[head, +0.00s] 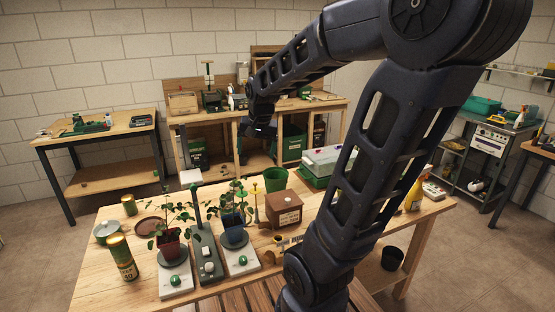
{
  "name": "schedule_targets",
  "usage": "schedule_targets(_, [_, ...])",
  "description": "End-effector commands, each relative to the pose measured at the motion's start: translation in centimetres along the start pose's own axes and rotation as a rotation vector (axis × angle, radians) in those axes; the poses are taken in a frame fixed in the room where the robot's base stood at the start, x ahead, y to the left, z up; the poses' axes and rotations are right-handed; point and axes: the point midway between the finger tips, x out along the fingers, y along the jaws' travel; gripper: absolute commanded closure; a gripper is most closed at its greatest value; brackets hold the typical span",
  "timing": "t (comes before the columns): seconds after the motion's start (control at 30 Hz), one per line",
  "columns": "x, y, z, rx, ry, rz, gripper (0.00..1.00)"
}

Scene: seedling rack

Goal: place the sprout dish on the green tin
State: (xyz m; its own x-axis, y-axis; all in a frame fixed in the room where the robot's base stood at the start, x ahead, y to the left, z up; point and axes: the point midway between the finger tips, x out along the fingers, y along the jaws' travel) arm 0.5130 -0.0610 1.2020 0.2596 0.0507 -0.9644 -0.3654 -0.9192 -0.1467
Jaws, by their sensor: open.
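My gripper (258,131) hangs at the end of my raised arm, above and behind the near table's back edge. It is small and dark here, open, with nothing seen in it. A low round green container (107,233) sits at the left of the near table; I cannot tell whether it is the sprout dish. An upright tin with green and gold bands (122,260) stands just in front of it. A smaller green and gold tin (129,204) stands behind. I cannot tell for sure which is the green tin. My gripper is far from them all.
The near table (90,285) also holds a brown saucer (149,226), a potted plant in a red pot (168,249), another in a blue pot (235,237), a green bucket (275,179) and a brown box (284,208). My arm hides part of the right side.

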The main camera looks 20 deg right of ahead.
Motion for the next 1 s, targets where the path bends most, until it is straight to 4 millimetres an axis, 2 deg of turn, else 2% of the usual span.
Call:
schedule_targets(0.03, [-1.0,0.8,1.0,-0.033,0.017,-0.006,0.14])
schedule_targets(0.2, [-3.3,2.9,4.3,-0.161,0.062,-0.01,0.14])
schedule_targets(0.5, [-5.4,5.6,9.4,-0.353,0.131,0.012,0.14])
schedule_targets(0.7, [-5.7,6.3,10.7,-0.403,0.146,0.023,0.14])
schedule_targets(1.0, [-5.7,6.3,10.8,-0.407,0.146,0.024,0.14])
